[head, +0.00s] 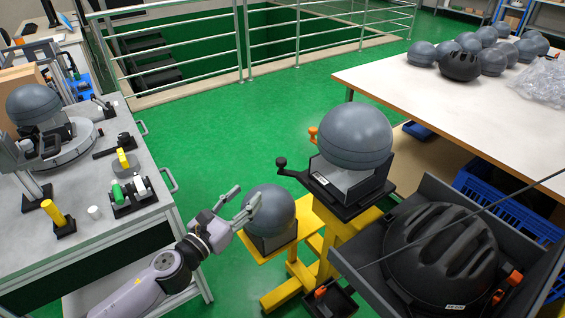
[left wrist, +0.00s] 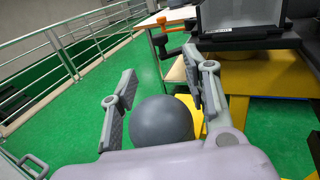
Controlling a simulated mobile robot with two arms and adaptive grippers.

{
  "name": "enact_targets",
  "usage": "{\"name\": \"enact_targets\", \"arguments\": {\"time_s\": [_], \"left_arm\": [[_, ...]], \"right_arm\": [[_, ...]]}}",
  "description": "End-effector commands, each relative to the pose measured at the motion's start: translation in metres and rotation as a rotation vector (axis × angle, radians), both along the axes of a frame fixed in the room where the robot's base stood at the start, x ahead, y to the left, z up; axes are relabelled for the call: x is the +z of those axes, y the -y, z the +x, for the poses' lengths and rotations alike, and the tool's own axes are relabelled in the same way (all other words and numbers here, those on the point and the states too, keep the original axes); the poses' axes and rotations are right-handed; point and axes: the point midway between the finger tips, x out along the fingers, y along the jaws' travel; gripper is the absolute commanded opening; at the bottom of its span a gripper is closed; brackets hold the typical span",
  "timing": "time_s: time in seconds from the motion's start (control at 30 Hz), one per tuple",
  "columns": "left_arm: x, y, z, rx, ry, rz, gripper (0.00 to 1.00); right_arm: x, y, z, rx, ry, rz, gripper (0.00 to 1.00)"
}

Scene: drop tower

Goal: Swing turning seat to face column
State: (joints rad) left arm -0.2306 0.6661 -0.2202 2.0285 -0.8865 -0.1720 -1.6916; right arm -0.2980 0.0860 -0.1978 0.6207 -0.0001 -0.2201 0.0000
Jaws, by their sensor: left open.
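A dark seat (head: 350,190) holds a large grey headform (head: 355,132) on top of a yellow stand (head: 350,232). A crank with a black knob (head: 281,162) sticks out on its left, and an orange lever (head: 313,134) sits behind. The seat, with a white label on its front, also shows in the left wrist view (left wrist: 250,41). My left gripper (head: 243,198) is open and empty, left of the seat and apart from the crank. A second grey headform (head: 270,212) on a lower yellow shelf is just beyond its fingers. I cannot tell which post is the column.
A black helmet (head: 440,255) lies in a dark tray at front right. The left bench (head: 85,195) carries another headform (head: 34,104) on a round plate. A white table (head: 440,105) holds several headforms. Green floor (head: 210,130) is clear behind my gripper, before the railing.

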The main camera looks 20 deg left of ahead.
Motion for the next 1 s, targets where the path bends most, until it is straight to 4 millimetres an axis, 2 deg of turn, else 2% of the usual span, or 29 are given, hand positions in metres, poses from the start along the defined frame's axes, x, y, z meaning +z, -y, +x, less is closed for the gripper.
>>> {"name": "enact_targets", "arguments": {"time_s": [0.17, 0.3, 0.8, 1.0], "left_arm": [[0.003, 0.004, 0.015, 0.001, 0.005, 0.003, 0.44], [0.004, 0.01, 0.037, 0.001, 0.004, -0.001, 0.44], [0.002, 0.036, 0.13, 0.002, 0.001, -0.003, 0.44], [0.001, 0.043, 0.156, 0.002, 0.0, -0.003, 0.44]], "right_arm": [[0.005, -0.011, -0.001, 0.0, -0.002, 0.013, 0.43], [0.01, -0.015, -0.003, 0.002, -0.003, 0.019, 0.43], [0.021, -0.004, -0.003, -0.001, -0.004, 0.004, 0.43], [0.022, -0.003, -0.003, -0.001, -0.004, 0.003, 0.43]]}}
